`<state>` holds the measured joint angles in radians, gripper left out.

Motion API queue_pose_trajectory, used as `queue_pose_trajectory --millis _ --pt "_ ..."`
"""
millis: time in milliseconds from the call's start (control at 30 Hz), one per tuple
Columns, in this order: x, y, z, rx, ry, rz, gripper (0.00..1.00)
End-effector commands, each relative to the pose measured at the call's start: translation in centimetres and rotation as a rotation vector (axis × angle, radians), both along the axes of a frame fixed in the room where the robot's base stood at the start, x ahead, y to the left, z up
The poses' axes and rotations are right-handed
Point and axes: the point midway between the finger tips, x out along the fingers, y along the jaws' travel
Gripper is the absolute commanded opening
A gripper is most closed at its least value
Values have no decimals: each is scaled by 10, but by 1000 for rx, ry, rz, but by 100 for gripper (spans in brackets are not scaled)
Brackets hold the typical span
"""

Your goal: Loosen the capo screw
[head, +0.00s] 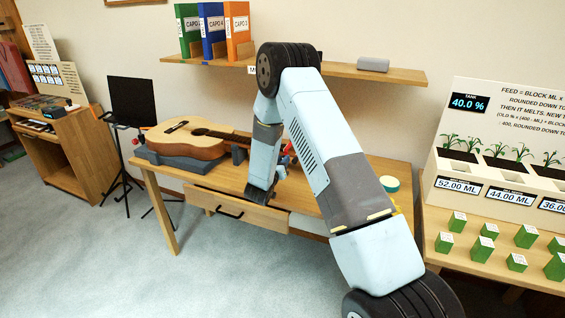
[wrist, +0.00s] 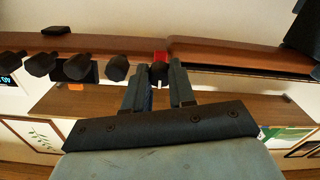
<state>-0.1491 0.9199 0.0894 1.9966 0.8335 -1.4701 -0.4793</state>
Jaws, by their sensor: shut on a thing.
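The guitar (head: 190,140) lies on its back on the wooden workbench, its neck running right behind my arm. In the wrist view the guitar neck (wrist: 235,57) crosses the top, with several dark tuning pegs (wrist: 117,67) at the left. A red capo (wrist: 160,56) sits on the neck, and its dark screw knob (wrist: 159,71) points toward my gripper. My gripper (wrist: 158,78) is shut on the capo screw, one finger on each side of the knob.
The workbench (head: 325,185) has a drawer and a round green-topped thing (head: 389,183) at its right. A shelf (head: 345,72) with binders (head: 212,27) runs above. A music stand (head: 132,100) stands left. A planter table with green blocks (head: 489,230) stands right.

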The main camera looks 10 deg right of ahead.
Motion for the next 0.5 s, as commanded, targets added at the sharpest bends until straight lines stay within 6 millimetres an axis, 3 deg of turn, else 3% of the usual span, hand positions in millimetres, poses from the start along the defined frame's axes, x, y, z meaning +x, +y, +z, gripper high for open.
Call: queue_pose_trajectory --millis 500 --pt "0 4 0 -197 141 4 0"
